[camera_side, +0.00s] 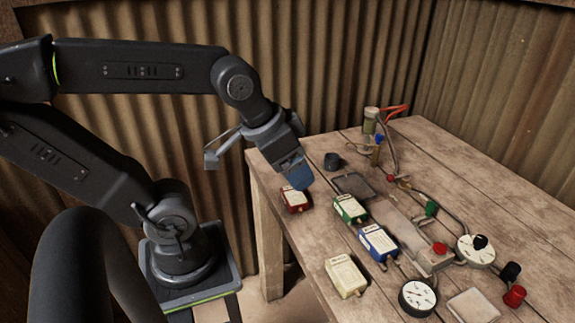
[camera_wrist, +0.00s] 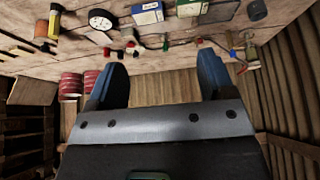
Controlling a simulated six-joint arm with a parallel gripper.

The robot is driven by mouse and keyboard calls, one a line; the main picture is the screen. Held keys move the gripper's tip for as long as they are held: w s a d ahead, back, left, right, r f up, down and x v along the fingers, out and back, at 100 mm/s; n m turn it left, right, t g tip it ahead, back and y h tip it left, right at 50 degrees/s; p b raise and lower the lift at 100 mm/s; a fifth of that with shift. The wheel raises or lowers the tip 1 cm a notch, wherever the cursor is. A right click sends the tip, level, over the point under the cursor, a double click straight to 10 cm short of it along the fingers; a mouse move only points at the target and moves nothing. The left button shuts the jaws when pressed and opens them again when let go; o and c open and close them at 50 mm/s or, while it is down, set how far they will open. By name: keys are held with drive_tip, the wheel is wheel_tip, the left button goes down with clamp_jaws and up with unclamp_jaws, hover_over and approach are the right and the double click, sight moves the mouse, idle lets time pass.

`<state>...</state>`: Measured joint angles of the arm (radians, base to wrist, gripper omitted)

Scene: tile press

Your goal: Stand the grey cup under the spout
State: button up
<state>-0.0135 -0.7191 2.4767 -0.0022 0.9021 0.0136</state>
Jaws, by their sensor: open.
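The small dark grey cup (camera_side: 333,161) stands on the table near its far left edge, beside a dark flat plate. It also shows at the top right of the wrist view (camera_wrist: 257,10). A brass upright pipe with a blue handle (camera_side: 378,142), which looks like the spout, stands to the right of the cup; its outlet is too small to make out. My gripper (camera_side: 297,182) hangs at the table's left edge, just left of the cup and apart from it. In the wrist view its blue fingers (camera_wrist: 160,58) are spread with nothing held between them.
Red (camera_side: 296,199), green (camera_side: 350,208), blue (camera_side: 379,243) and cream (camera_side: 345,277) boxes line the table's near left side. The dark plate (camera_side: 354,186) lies by the cup. A gauge (camera_side: 417,297), pipes and valves fill the middle. The far right tabletop is clear.

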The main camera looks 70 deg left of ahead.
drive_tip(key=shift+s+d+f, duration=0.15)
drive_tip(key=shift+s, duration=0.2)
